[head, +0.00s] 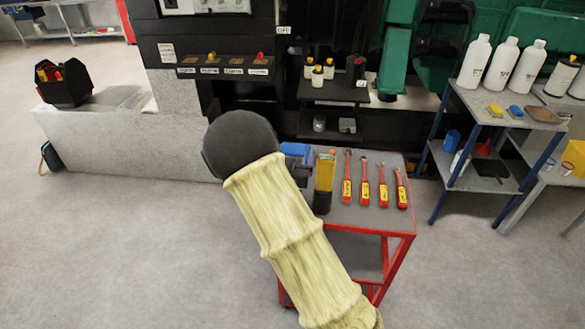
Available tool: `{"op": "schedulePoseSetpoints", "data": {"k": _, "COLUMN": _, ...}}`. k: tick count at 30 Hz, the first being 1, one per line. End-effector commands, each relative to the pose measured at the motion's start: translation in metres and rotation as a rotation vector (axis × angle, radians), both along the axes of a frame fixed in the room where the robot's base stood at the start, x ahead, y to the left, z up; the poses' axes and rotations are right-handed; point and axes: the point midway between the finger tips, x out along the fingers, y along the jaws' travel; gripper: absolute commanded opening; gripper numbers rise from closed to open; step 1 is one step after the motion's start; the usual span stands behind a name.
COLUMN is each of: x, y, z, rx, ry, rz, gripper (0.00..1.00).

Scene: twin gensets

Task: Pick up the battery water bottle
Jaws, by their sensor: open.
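Three white bottles (502,64) with white caps stand in a row on the top of the blue-legged rack at the right. Small white bottles (318,76) with yellow caps stand on the black shelf in the middle. I cannot read the labels, so I cannot tell which one is the battery water bottle. My arm, in a pale yellow sleeve with a dark round end, crosses the lower middle.
A red-framed cart (378,218) behind my arm holds several red-and-yellow tools, a yellow-and-black device (324,182) and a blue item (295,150). The blue-legged rack (505,110) has small items below the bottles. A black tool bag (63,88) sits on a grey plinth (130,145). The left floor is clear.

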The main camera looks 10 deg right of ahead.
Motion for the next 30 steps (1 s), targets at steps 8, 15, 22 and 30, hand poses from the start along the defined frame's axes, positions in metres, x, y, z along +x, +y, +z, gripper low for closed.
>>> {"op": "schedulePoseSetpoints", "data": {"k": 8, "x": 0.0, "y": -0.001, "z": 0.0, "rx": 0.0, "ry": 0.0, "rz": -0.002, "gripper": 0.68}}
{"op": "schedulePoseSetpoints", "data": {"k": 15, "x": 0.0, "y": -0.002, "z": 0.001, "rx": 0.0, "ry": -0.003, "rz": -0.002, "gripper": 0.33}}
{"op": "schedulePoseSetpoints", "data": {"k": 22, "x": 0.0, "y": -0.001, "z": 0.003, "rx": -0.001, "ry": -0.004, "rz": -0.002, "gripper": 0.33}}
{"op": "schedulePoseSetpoints", "data": {"k": 30, "x": 0.0, "y": -0.001, "z": 0.028, "rx": 0.001, "ry": -0.007, "rz": -0.002, "gripper": 0.33}}
